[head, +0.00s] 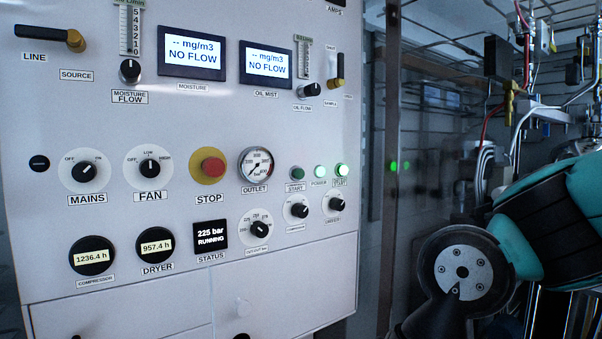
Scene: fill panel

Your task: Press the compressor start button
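The start button (297,173) is a small dark green round button on the pale control panel (230,120), right of the outlet gauge, with a START label below it. It looks unlit. The status display (210,234) reads "225 bar RUNNING". My teal and black arm (535,225) shows at the right, apart from the panel face. My gripper is not in view, so its opening and distance to the button do not show.
Two lit green lamps, power (320,171) and another (341,170), sit just right of the button. The red stop button (208,166) and outlet gauge (256,165) are left; knobs (299,210) are below. Pipes and cables (510,90) crowd the upper right.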

